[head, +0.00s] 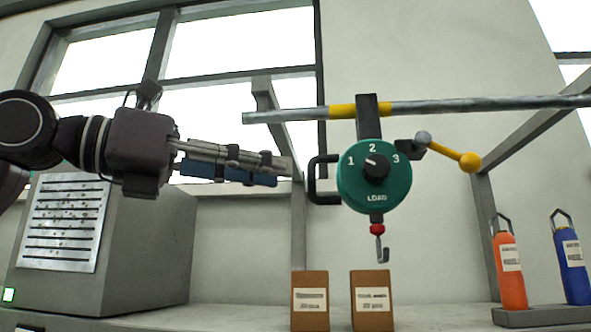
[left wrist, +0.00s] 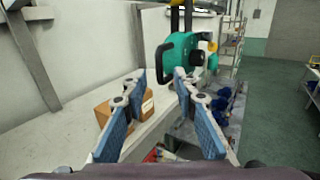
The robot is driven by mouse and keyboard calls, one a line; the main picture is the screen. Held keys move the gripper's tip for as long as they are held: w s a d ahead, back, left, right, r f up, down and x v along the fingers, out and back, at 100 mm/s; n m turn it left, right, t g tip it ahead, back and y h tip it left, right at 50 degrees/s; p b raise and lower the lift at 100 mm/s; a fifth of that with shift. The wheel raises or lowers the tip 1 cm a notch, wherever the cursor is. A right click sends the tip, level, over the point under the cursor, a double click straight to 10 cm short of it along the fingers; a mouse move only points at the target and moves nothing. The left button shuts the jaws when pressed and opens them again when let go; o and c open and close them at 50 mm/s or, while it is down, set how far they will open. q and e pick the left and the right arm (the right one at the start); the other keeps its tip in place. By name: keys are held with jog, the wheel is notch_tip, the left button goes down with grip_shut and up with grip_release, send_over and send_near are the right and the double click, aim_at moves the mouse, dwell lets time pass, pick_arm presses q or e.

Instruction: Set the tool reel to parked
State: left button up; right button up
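The tool reel (head: 350,190) is a round green body hanging from the overhead rail on a black bracket. Its black knob (head: 376,167) sits among the numbers 1, 2 and 3, its white mark pointing up-left. A black loop handle (head: 316,180) is on its left side, and a lever with a yellow ball (head: 470,162) slopes down to the right. A red stop (head: 377,229) and hook (head: 382,252) hang below. My left gripper (head: 284,168) is open and empty, left of the handle. In the left wrist view the reel (left wrist: 172,68) is beyond the fingertips (left wrist: 160,76). My right gripper is not in view.
The metal rail (head: 450,106) with yellow bands runs above the reel. Two brown boxes (head: 310,284) (head: 372,283) stand on the bench below. Orange (head: 510,285) and blue (head: 573,270) bottles stand at right. A grey cabinet (head: 150,240) is below my left arm.

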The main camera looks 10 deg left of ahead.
pick_arm(q)
jog(key=p+x, duration=0.1)
jog(key=x, duration=0.4)
jog(key=shift+a, duration=0.1)
jog(key=c, duration=0.6)
grip_shut()
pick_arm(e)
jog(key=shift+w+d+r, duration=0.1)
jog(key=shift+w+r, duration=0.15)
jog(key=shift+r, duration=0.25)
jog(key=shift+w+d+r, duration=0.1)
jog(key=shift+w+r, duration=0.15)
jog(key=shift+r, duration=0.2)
